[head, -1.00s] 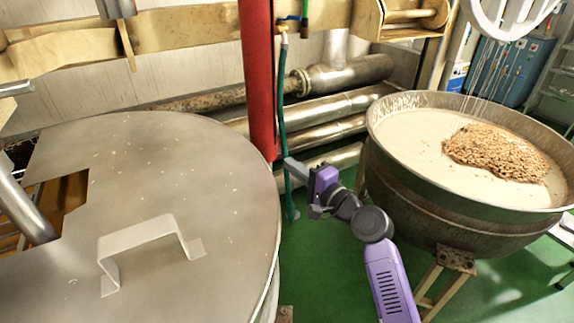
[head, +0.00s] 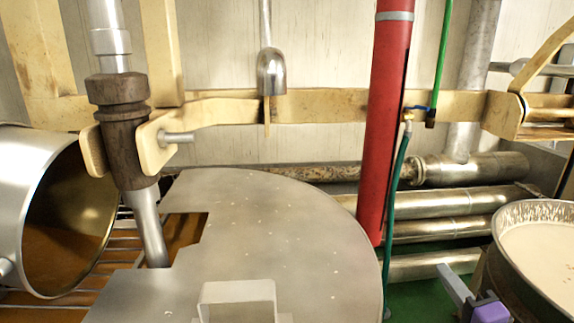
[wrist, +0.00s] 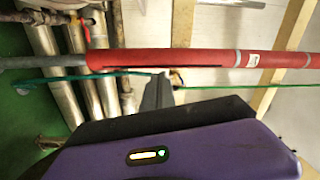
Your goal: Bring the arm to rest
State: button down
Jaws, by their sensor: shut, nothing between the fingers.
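My gripper (head: 443,272) shows at the lower right of the head view, with its grey fingers together and nothing between them. Only the fingers and part of the purple hand are visible there; the rest of my arm is below the picture. In the wrist view the dark fingers (wrist: 157,90) stick up past the purple hand. The gripper is in the air, left of the big kettle (head: 510,262) and right of the red post (head: 385,130). It appears apart from both in the head view.
A large round metal lid (head: 280,235) with a handle (head: 238,292) fills the lower middle. A tilted metal pot (head: 28,200) is at the left. Metal pipes (head: 450,230) and a green hose (head: 393,210) run behind my gripper. Some green floor (head: 405,300) is bare.

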jog(key=s+a+f+n+g, duration=0.1)
jog(key=s+a+f+n, duration=0.2)
jog(key=s, duration=1)
jog(key=s+a+f+n+g, duration=0.1)
jog(key=s+a+f+n, duration=0.3)
jog(key=s, duration=1)
jog(key=s+a+f+n+g+h, duration=0.1)
jog(key=s+a+n, duration=0.6)
jog(key=s, duration=0.7)
notch_tip(320, 180, down, 2)
jog(key=shift+f+n+g, duration=0.15)
jog(key=shift+n+g, duration=0.15)
jog(key=shift+g, duration=0.2)
jog(key=shift+s+a, duration=0.1)
